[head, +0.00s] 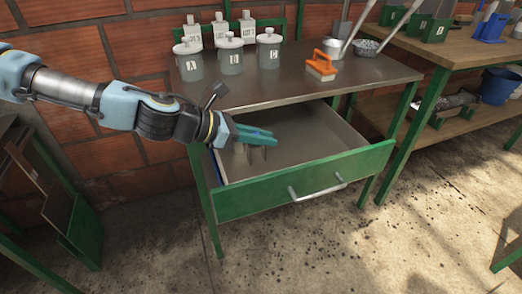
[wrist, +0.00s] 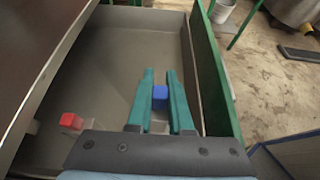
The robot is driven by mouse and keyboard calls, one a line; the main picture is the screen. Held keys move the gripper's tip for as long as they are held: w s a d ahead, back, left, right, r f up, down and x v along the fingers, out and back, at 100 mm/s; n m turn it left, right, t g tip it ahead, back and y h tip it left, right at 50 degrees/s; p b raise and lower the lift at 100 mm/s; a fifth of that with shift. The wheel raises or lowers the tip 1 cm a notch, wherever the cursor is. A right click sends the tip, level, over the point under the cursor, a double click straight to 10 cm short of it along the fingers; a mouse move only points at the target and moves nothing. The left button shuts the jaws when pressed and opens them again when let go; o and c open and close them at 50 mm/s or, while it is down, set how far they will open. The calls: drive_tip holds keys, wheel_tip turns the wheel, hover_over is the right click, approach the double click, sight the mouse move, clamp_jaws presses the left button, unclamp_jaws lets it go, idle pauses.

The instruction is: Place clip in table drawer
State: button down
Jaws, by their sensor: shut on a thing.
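The table drawer (head: 335,185) is pulled open, with a green front and a grey inside. It also shows in the wrist view (wrist: 118,60). My gripper (head: 270,137) is over the left part of the open drawer. In the wrist view, my gripper (wrist: 160,78) has its teal fingers closed around a small blue-topped piece (wrist: 160,92), which I take to be the clip. Its lower part is pale and partly hidden by the fingers. I cannot tell whether it touches the drawer floor. A small red-topped piece (wrist: 70,120) shows left of the fingers, near the table edge.
The metal tabletop (head: 300,85) overhangs the drawer's back. It carries lidded canisters (head: 230,55), an orange-handled brush (head: 322,66) and metal pots (head: 335,48). A wooden workbench (head: 455,50) stands at right. A brick wall is behind. Open floor lies in front of the drawer.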

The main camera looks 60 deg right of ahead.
sight(263, 152)
drive_tip(key=shift+f, duration=2.25)
drive_tip(key=shift+f, duration=0.1)
drive_tip(key=c, duration=0.8)
unclamp_jaws()
drive_tip(key=shift+c, duration=0.2)
drive_tip(key=shift+w+a+r, duration=0.1)
drive_tip(key=shift+a+r, duration=0.05)
drive_tip(key=shift+r, duration=0.1)
drive_tip(key=v, duration=1.1)
drive_tip(key=shift+a, duration=0.25)
drive_tip(key=shift+w+r, duration=0.1)
drive_tip(key=shift+w, duration=0.05)
